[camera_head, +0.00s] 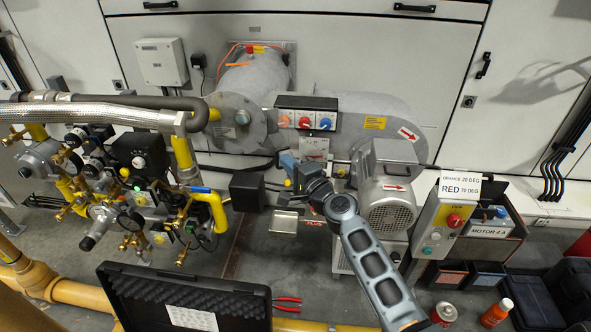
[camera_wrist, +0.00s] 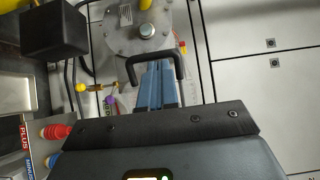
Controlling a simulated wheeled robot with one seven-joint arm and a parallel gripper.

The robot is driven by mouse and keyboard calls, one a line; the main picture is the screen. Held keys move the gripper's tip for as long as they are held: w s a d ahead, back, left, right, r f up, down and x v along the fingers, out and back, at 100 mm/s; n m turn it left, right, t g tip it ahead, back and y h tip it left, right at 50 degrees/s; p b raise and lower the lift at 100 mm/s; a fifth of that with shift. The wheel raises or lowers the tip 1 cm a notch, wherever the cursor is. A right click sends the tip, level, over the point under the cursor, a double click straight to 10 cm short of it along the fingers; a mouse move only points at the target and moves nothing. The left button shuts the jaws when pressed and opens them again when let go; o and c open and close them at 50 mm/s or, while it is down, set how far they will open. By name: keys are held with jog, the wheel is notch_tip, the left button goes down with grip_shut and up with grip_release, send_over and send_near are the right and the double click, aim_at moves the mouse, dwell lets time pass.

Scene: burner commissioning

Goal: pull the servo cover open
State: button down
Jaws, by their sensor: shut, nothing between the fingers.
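My gripper (camera_head: 287,161) reaches in from the lower right, its blue fingers closed together in front of the burner's round grey flange (camera_head: 236,118). In the wrist view, the fingers (camera_wrist: 158,72) point up toward that flange (camera_wrist: 138,30). A black U-shaped handle (camera_wrist: 180,68) frames the fingertips there, with its crossbar just past them. I cannot tell whether the fingers touch it. The cover that this handle would belong to is mostly hidden behind my gripper, and I cannot make out its outline or whether it stands open.
A black box (camera_head: 247,190) sits left of my gripper, and brass gas valves with yellow pipes (camera_head: 120,190) stand farther left. A control box with knobs (camera_head: 306,113) is above, a motor (camera_head: 386,205) to the right. An open black case (camera_head: 185,300) lies below.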

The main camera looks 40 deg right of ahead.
jog(key=shift+w+a, duration=0.1)
jog(key=shift+w, duration=0.1)
dwell(0.3)
jog(key=w+a+m+h+p, duration=0.1)
jog(key=w+a+p, duration=0.3)
jog(key=w+a, duration=0.4)
jog(key=shift+w+a+m+g+h, duration=0.3)
jog(key=shift+w+a+h, duration=0.1)
jog(key=shift+w+h, duration=0.25)
dwell(1.7)
dwell(0.7)
jog(key=shift+a, duration=0.1)
